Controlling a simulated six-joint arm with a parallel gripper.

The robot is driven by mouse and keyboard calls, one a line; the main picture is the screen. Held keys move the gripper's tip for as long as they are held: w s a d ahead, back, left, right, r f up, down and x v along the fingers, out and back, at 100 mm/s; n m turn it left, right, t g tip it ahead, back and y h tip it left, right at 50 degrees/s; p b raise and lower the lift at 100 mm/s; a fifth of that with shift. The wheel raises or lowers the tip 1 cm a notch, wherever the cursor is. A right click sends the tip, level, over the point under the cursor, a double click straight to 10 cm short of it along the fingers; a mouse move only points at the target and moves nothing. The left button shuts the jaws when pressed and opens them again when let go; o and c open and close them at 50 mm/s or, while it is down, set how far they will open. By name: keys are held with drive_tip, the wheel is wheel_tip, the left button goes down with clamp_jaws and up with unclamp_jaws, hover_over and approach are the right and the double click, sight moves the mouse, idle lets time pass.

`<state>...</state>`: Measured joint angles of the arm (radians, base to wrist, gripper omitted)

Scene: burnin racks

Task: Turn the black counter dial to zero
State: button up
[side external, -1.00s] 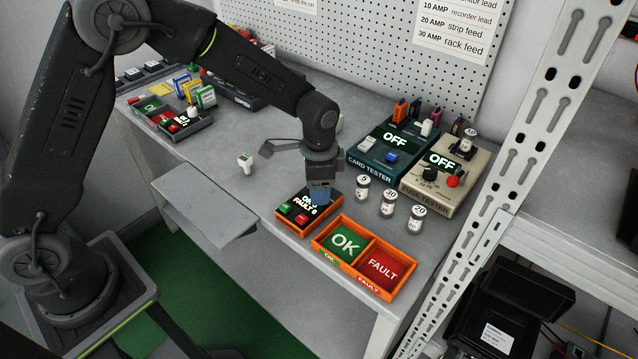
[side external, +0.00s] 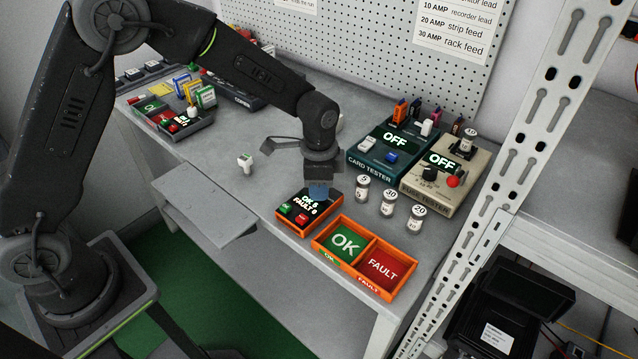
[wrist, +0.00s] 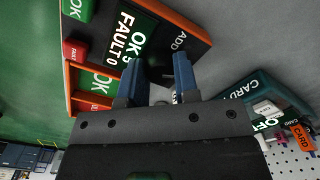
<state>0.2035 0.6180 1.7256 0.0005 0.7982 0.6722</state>
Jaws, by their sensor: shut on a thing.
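The counter is a black-topped orange box (side external: 287,222) on the bench, with a green button (side external: 287,209) and a red button (side external: 302,218). Its lit display (side external: 308,207) reads OK and FAULT 0; the OK digit looks like 5 in the wrist view (wrist: 131,38). My gripper (side external: 318,193) points down at the counter's back end. In the wrist view its blue fingers (wrist: 160,70) stand apart beside the ADD end of the counter, shut on the dial.
An orange tray with OK and FAULT bins (side external: 345,262) sits right in front of the counter. Several labelled cylinders, such as one marked 30 (side external: 389,203), stand to the right, before the card tester (side external: 362,158) and fuse tester (side external: 447,190). A small white piece (side external: 245,163) lies left.

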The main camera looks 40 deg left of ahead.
drive_tip(key=m, duration=0.5)
drive_tip(key=shift+m, duration=2.2)
drive_tip(key=o, duration=0.9)
drive_tip(key=shift+r, duration=0.1)
wheel_tip(320, 180, up, 14)
drive_tip(key=shift+f, duration=0.15)
